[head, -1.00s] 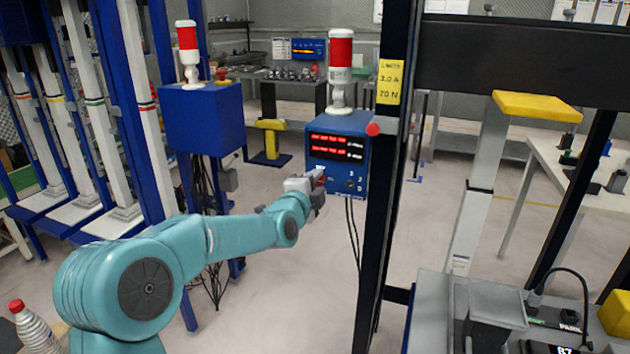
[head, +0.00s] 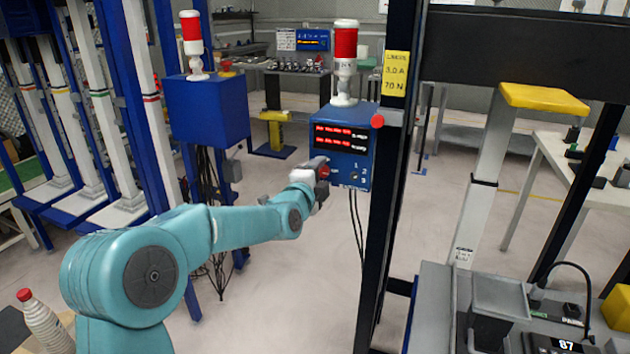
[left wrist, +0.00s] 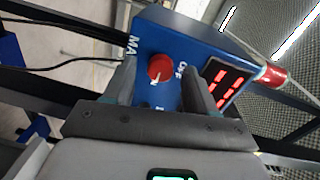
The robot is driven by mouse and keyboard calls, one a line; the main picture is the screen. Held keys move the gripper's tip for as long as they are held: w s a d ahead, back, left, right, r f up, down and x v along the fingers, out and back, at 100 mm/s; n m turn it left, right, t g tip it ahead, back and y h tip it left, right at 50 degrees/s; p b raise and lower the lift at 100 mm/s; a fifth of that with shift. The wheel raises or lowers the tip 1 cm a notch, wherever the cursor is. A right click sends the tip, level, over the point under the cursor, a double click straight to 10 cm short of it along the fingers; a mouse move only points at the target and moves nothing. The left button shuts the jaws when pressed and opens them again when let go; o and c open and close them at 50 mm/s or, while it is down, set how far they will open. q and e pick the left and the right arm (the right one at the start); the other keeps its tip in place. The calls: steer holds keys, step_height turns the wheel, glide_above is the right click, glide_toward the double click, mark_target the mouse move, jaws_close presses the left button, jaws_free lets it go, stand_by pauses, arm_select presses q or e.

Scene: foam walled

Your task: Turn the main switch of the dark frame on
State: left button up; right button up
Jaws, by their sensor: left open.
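The dark frame's blue control box (head: 363,165) with red lit displays hangs beside the dark upright post (head: 389,200). Its main switch is a round red knob with a white pointer mark, clearest in the left wrist view (left wrist: 160,67). The letters MA and OFF show on the blue face around it. My left gripper (head: 322,174) is at the box's lower left front. In the left wrist view the left gripper (left wrist: 160,88) is open, its two fingers on either side of the knob; I cannot tell whether they touch it. My right gripper is not in view.
A second blue box (head: 208,110) with a red and white beacon stands to the left, by tall blue and white columns. A yellow limits label (head: 396,73) is on the dark post. Grey equipment (head: 500,295) fills the lower right. Cables hang below both boxes.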

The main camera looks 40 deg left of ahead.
arm_select(q)
steer(key=v, duration=1.6)
steer(key=shift+b, duration=0.45)
steer(key=shift+s, duration=0.1)
steer(key=w+d+f+m+g+h, duration=0.1)
steer(key=w+d+f+g+h, duration=0.15)
steer(key=f, duration=0.55)
steer(key=w+d+f+g+h, duration=0.1)
steer(key=d+f, duration=0.3)
steer(key=f, duration=0.4)
steer(key=s+d+f+n+g+h, duration=0.1)
steer(key=s+d+f+g, duration=0.2)
steer(key=f, duration=0.6)
steer(key=s+d+f+g+h, duration=0.1)
steer(key=s+d+f+g, duration=0.1)
steer(key=d+f, duration=0.5)
steer(key=s+d+f+n+g+h, duration=0.1)
steer(key=s+d+f+n+g, duration=0.3)
steer(key=s+f+n, duration=0.5)
steer(key=s+d+f+n+g+h, duration=0.2)
steer(key=s+d+f+n+g, duration=0.35)
steer(key=s, duration=0.55)
step_height(320, 180, up, 11)
steer(key=a+n+t+p, duration=0.1)
steer(key=p, duration=1.1)
steer(key=shift+w+t+p, duration=0.2)
steer(key=shift+t+p, duration=0.1)
steer(key=shift+p, duration=0.1)
